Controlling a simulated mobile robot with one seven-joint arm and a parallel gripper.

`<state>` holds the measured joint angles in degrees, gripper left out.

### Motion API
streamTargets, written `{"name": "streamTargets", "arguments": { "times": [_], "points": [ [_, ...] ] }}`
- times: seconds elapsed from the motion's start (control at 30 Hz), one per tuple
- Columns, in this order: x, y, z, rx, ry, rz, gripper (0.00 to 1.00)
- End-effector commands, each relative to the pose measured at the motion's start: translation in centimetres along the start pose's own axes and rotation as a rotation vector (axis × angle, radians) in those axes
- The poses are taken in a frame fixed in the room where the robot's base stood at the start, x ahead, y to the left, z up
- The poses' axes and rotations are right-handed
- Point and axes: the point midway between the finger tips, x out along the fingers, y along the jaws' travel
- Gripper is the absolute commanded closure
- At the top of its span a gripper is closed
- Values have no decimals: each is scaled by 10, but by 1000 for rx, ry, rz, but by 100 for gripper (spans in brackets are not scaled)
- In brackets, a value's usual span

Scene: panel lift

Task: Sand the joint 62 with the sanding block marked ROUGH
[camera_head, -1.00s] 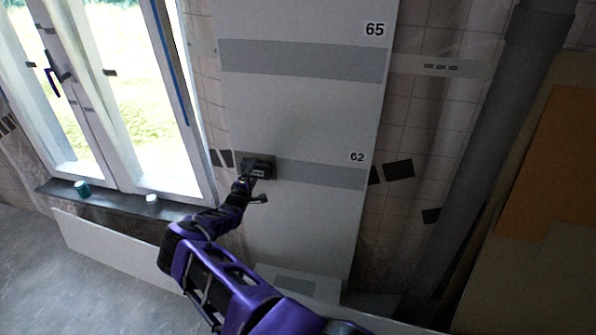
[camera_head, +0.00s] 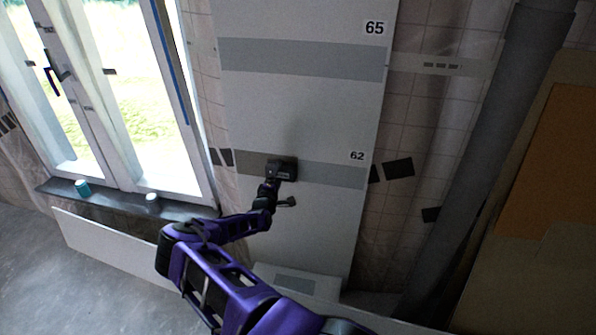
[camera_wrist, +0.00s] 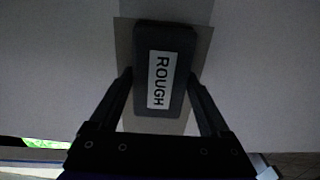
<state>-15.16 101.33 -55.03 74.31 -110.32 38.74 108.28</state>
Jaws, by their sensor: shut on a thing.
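The joint 62 (camera_head: 335,175) is a grey horizontal band across the light panel, with the number 62 at its right end. Its left part looks darker and browner than the right part. My gripper (camera_wrist: 160,82) is shut on the sanding block (camera_wrist: 178,50), a dark block with a white label reading ROUGH. In the head view the block (camera_head: 283,168) lies over the band, left of its middle; I cannot tell whether it touches the surface. In the wrist view the band (camera_wrist: 124,45) runs behind the block. The block hides the part of the joint behind it.
Another grey band, joint 65 (camera_head: 300,60), crosses the panel higher up. A window (camera_head: 130,90) with a dark sill (camera_head: 120,203) is at the left; a green can and a white can stand on the sill. A grey pipe (camera_head: 490,130) runs at the right.

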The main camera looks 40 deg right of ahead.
Motion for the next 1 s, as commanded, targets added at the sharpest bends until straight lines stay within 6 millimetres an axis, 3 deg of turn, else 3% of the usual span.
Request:
{"name": "streamTargets", "arguments": {
  "times": [0.2,0.43,0.8,1.0],
  "points": [
    [2,1,25,0,-4,1,77],
    [2,1,36,-1,-5,1,77],
    [0,1,79,0,-6,1,77],
    [-1,1,88,1,-2,1,77]
  ]
}}
